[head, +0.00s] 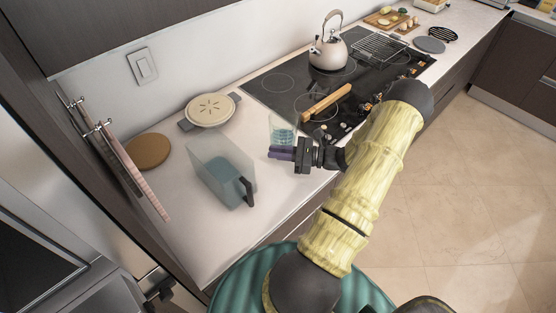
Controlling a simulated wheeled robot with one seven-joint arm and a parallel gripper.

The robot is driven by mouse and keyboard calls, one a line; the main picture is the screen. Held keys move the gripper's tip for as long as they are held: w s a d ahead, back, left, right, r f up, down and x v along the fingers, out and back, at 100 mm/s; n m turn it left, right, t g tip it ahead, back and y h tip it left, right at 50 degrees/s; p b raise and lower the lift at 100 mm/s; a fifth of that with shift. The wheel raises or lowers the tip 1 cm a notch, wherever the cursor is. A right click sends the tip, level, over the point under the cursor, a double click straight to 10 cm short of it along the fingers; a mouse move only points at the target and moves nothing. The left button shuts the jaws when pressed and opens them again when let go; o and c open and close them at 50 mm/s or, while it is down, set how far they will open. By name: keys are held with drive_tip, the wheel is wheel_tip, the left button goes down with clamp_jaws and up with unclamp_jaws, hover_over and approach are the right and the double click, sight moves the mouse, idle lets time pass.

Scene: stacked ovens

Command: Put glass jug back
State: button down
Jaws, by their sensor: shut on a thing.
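A small clear glass jug (283,130) with blue-green markings or contents is upright at the fingers of my gripper (278,153), near the front left corner of the cooktop. My gripper has purple fingers and is shut on this jug; its fingers cover the jug's lower part. I cannot tell whether the jug touches the counter. My arm reaches in from the lower right.
A larger clear container (218,172) with a black handle stands on the white counter (184,220) to the left. A lidded pot (210,110) and a round brown board (148,151) are behind it.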

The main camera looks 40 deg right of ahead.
drive_tip(key=shift+f+p, duration=0.4)
drive_tip(key=shift+f, duration=1.65)
drive_tip(key=shift+f, duration=0.15)
drive_tip(key=c, duration=1.5)
unclamp_jaws()
drive_tip(key=shift+o, duration=0.2)
drive_tip(key=shift+r, duration=0.2)
drive_tip(key=shift+s+d+f, duration=0.15)
drive_tip(key=shift+d, duration=0.15)
drive_tip(key=b+v, duration=0.3)
drive_tip(key=v, duration=0.8)
drive_tip(key=shift+s+d+b, duration=0.1)
drive_tip(key=shift+s+b, duration=0.2)
